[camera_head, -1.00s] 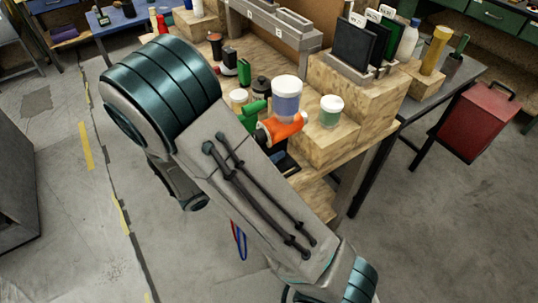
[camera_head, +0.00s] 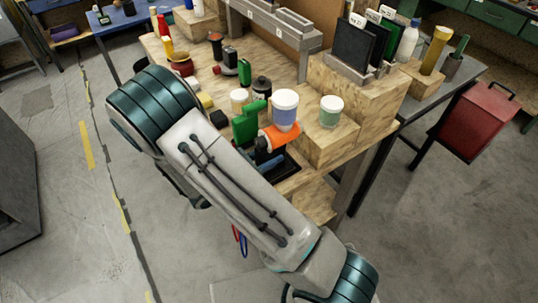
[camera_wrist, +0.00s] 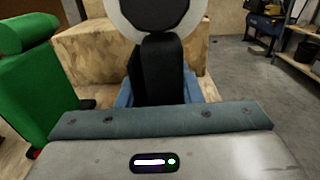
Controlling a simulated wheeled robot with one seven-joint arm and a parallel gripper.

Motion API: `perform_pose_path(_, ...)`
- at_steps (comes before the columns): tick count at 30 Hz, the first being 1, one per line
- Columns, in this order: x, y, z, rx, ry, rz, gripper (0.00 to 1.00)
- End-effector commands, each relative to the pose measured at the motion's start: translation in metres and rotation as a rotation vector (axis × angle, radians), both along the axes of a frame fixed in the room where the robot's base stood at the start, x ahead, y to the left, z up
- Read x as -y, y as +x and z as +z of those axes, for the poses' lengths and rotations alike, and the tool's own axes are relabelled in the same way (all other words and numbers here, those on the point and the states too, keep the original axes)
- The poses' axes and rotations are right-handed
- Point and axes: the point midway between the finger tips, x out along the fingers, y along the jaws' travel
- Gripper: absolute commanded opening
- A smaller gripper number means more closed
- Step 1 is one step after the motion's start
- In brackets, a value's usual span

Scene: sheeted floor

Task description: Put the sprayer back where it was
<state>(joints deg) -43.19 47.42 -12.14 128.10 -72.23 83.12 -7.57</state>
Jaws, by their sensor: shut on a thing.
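The sprayer has an orange body (camera_head: 282,137), a white and blue cup (camera_head: 285,112) on top and a dark handle. In the wrist view its black handle (camera_wrist: 158,72) stands upright in the middle, below a white ring with a dark disc. My gripper (camera_head: 268,160) is shut on this handle; bluish finger parts show on both sides of it in the wrist view. The sprayer is over the near edge area of the wooden bench (camera_head: 225,95), above or at a dark flat patch (camera_head: 288,168). I cannot tell whether it touches the bench.
A white-lidded jar (camera_head: 331,111) stands on a wooden block to the right. Several small items crowd the bench behind. A red box (camera_head: 478,122) is at right.

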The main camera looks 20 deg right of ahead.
Motion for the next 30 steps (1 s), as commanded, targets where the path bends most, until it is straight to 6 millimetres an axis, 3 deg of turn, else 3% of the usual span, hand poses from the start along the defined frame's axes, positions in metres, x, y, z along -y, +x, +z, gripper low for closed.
perform_pose_path(6,0.000,0.000,-0.002,0.001,-0.003,-0.001,0.24)
perform_pose_path(9,0.000,0.000,-0.002,0.000,0.000,0.000,0.54)
perform_pose_path(20,-0.001,0.000,0.002,0.000,0.000,0.001,0.54)
perform_pose_path(30,-0.062,-0.020,-0.002,0.001,0.003,0.005,0.54)
